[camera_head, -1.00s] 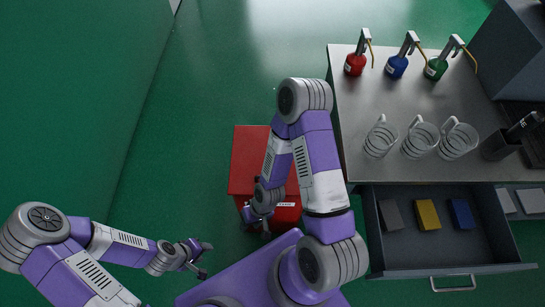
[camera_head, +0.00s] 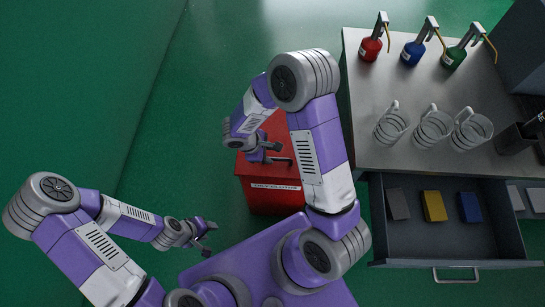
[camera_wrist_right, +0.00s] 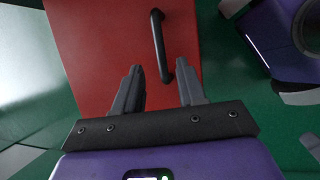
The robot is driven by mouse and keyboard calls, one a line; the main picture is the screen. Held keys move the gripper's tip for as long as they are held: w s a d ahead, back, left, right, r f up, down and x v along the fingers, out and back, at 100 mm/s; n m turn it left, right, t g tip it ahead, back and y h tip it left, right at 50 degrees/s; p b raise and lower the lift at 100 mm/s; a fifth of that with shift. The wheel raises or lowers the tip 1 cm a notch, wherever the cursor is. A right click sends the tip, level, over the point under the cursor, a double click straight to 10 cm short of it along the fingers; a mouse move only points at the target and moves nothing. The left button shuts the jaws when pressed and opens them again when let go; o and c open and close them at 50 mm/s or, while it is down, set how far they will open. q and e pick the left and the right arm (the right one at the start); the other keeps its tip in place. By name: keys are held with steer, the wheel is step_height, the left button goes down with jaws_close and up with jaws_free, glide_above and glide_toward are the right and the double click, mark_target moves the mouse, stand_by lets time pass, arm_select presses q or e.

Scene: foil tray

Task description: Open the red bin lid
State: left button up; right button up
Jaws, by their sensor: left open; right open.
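The red bin (camera_head: 275,200) stands on the floor left of the workbench, with a white label on its front. Its lid (camera_head: 244,166) looks shut; it also fills the middle of the right wrist view (camera_wrist_right: 105,40). A black bar handle (camera_wrist_right: 159,45) is on the lid. My right gripper (camera_head: 284,156) is above the lid, open and empty. In the right wrist view its fingers (camera_wrist_right: 160,88) point toward the handle, whose near end shows just beyond the fingertips; contact cannot be told. My left gripper (camera_head: 211,231) is open and empty, left of the bin's lower front.
A metal workbench (camera_head: 400,165) at right carries red (camera_head: 371,48), blue (camera_head: 413,52) and green (camera_head: 454,57) bottles and several glass jugs (camera_head: 390,126). Its drawer (camera_head: 435,245) is open, holding coloured blocks. Green floor left of the bin is clear.

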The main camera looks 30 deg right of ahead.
mark_target(275, 158)
steer(key=b+x, duration=0.1)
steer(key=x, duration=0.3)
steer(key=shift+d+f, duration=0.1)
steer(key=shift+f, duration=0.2)
steer(key=shift+c, duration=0.4)
jaws_close()
